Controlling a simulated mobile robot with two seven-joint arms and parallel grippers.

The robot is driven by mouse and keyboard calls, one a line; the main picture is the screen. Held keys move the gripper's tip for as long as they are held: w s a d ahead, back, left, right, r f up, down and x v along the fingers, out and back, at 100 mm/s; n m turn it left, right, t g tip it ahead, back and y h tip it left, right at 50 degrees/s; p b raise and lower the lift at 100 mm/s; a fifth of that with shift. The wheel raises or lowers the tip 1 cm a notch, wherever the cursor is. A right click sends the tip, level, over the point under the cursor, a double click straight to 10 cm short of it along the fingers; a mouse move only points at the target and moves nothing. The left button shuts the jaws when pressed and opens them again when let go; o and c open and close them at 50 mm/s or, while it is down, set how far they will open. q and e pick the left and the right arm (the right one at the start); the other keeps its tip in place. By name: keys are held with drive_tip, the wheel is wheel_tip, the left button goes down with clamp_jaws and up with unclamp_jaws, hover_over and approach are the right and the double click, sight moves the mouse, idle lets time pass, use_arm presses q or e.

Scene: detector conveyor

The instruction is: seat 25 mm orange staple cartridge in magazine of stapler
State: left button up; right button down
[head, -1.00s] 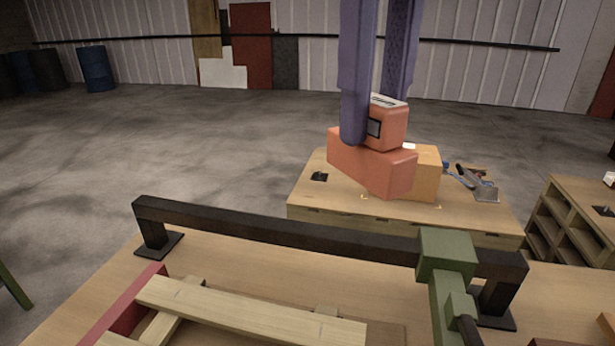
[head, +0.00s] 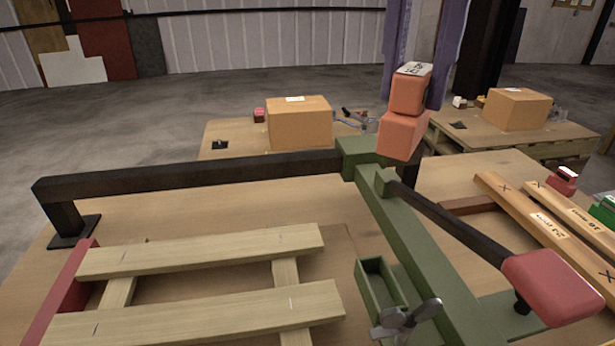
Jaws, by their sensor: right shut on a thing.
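My right gripper (head: 422,88) reaches down from the top of the head view, its two long purple fingers shut on the orange cartridge (head: 402,132). The cartridge has an upper block with a pale, dark-lettered top. It appears in front of the far benches, above the top of a green post; the picture does not settle the gap. A green body (head: 412,235) carries a black lever (head: 455,230) with a red pad (head: 553,285) and an open green trough (head: 375,290). It looks like the stapler; I cannot confirm the magazine. My left gripper is not in view.
A dark rail (head: 190,170) crosses behind pale wooden slats (head: 200,250). A grey metal part (head: 405,318) is beside the trough. Marked boards (head: 550,225) lie at the right. Cardboard boxes (head: 298,124) stand on benches behind.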

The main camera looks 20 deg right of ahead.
sight(427, 66)
drive_tip(key=n, duration=0.1)
drive_tip(key=f+n, duration=0.1)
drive_tip(key=n, duration=0.1)
drive_tip(key=n+b, duration=0.1)
drive_tip(key=shift+d+f, duration=0.3)
drive_tip(key=shift+d, duration=0.05)
drive_tip(key=n, duration=0.4)
drive_tip(key=shift+w+d+f, duration=0.1)
drive_tip(key=shift+d+f, duration=0.15)
drive_tip(key=shift+f, duration=0.1)
drive_tip(key=shift+f+b, duration=0.3)
drive_tip(key=shift+b, duration=0.05)
wheel_tip(427, 66, down, 19)
drive_tip(key=shift+f+b, duration=0.15)
drive_tip(key=shift+b, duration=0.95)
drive_tip(key=shift+f, duration=0.1)
